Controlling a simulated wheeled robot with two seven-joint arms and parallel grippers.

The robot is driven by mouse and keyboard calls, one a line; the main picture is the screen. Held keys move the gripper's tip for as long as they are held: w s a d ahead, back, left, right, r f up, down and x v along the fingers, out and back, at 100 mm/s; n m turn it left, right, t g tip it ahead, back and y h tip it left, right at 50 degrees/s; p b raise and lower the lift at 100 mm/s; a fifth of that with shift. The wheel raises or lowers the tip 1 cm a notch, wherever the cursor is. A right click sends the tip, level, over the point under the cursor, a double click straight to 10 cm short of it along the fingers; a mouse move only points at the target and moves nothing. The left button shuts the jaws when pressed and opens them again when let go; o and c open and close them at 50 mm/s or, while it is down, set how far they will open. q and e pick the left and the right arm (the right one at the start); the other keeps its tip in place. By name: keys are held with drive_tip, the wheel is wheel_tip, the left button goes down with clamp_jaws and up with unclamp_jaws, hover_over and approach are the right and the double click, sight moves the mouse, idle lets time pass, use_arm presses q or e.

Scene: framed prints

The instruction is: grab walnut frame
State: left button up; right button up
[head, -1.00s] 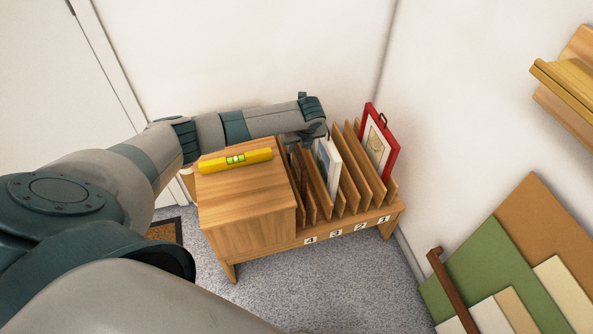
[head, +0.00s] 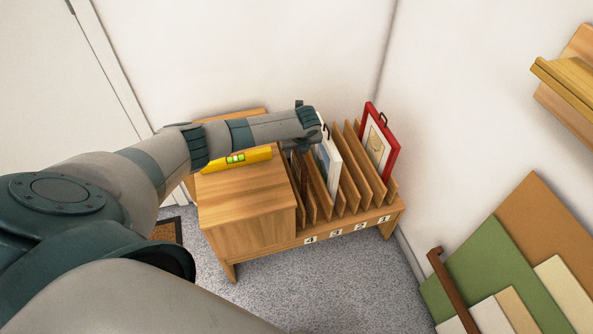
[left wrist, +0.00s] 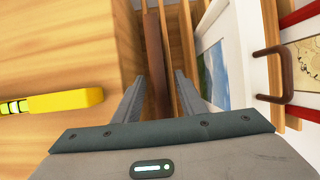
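The walnut frame is a dark brown, narrow edge standing in the rack's slot near label 4; it shows in the head view (head: 304,172) and in the left wrist view (left wrist: 155,45). My left gripper is above the rack in the head view (head: 298,144), its fingertips partly hidden by the wrist. In the left wrist view its two fingers (left wrist: 159,78) are apart, one on each side of the walnut edge, with gaps visible. I cannot tell how deep the fingertips reach. My right gripper is not in view.
A white-framed picture (head: 328,167) stands close to the right, and a red frame (head: 369,110) farther right. A yellow level (head: 236,158) lies on the cabinet top (head: 240,190) to the left. Wooden dividers (head: 347,165) separate the slots.

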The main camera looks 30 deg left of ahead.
use_arm(q)
drive_tip(key=shift+f, duration=0.25)
idle(0.6)
clamp_jaws()
idle(1.3)
